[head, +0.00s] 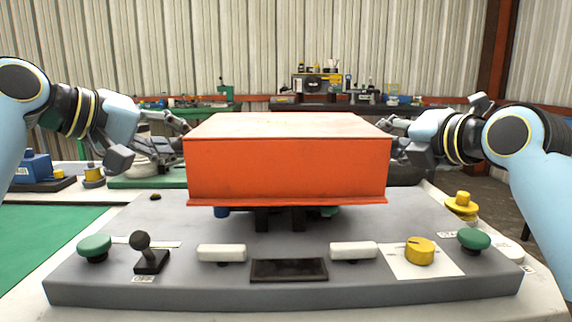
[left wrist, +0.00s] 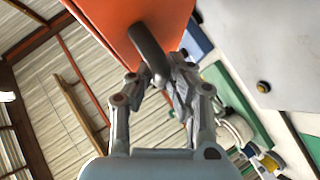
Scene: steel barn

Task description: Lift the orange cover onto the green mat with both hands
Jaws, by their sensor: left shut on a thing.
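The orange cover (head: 288,168), a box shape with a paler worn top, is held level above the grey console (head: 180,285). It also fills the top of the left wrist view (left wrist: 110,25). My left gripper (left wrist: 165,82) is shut on the dark handle (left wrist: 146,48) on the cover's side. In the head view my left gripper (head: 178,128) is at the cover's left side. My right gripper (head: 397,140) is at its right side, its fingertips largely hidden by the cover. The green mat (head: 40,245) lies at the left, bare where it shows.
The console carries green buttons (head: 94,247), a black joystick (head: 150,252), white handles (head: 222,252) and a yellow knob (head: 420,250). Dark blocks (head: 280,218) show under the cover. A blue part (head: 34,165) and a yellow part (head: 93,175) stand beyond the mat.

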